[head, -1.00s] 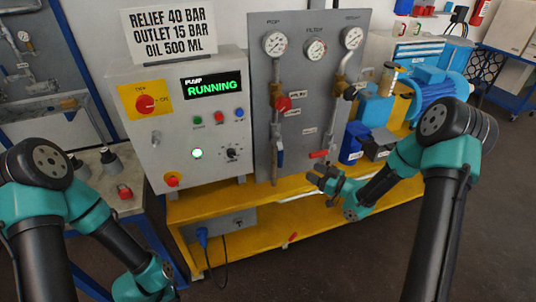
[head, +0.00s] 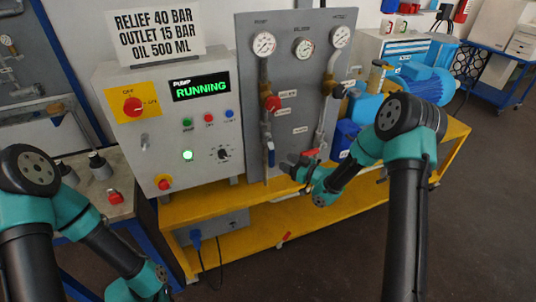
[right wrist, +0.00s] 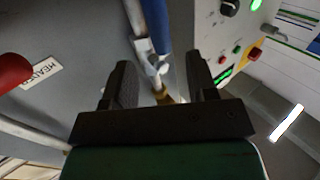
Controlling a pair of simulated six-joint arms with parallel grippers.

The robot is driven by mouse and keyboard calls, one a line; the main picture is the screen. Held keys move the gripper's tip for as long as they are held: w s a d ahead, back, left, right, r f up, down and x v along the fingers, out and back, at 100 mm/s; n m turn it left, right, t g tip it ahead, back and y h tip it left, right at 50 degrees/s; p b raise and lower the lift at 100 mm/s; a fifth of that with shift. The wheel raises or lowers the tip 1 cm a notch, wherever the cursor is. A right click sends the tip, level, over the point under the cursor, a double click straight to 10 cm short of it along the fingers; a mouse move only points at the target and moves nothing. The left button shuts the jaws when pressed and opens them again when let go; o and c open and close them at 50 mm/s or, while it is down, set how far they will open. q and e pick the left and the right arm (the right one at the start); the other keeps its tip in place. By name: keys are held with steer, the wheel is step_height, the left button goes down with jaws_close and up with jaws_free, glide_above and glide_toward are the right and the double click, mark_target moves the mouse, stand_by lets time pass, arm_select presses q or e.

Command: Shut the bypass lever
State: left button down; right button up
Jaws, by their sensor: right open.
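A blue-handled lever (head: 270,153) hangs straight down from its valve low on the grey gauge panel (head: 247,95). A red-handled lever (head: 311,153) sits to its right, beside the other pipe. My right gripper (head: 287,166) is open and empty, just right of the blue lever's lower end. In the right wrist view the blue lever (right wrist: 155,22) shows beyond the gap between the open fingers (right wrist: 160,85); I see no contact. My left gripper is out of view.
The pump control box (head: 170,130) reads RUNNING, left of the panel. A red valve handle (head: 272,103) is above the blue lever. The yellow bench (head: 205,208) runs below, with blue pump equipment (head: 430,85) at right.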

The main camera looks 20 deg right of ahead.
mark_target(271, 152)
steer(key=x, duration=0.9)
steer(key=shift+w+a, duration=0.15)
steer(key=shift+c, duration=0.5)
jaws_close()
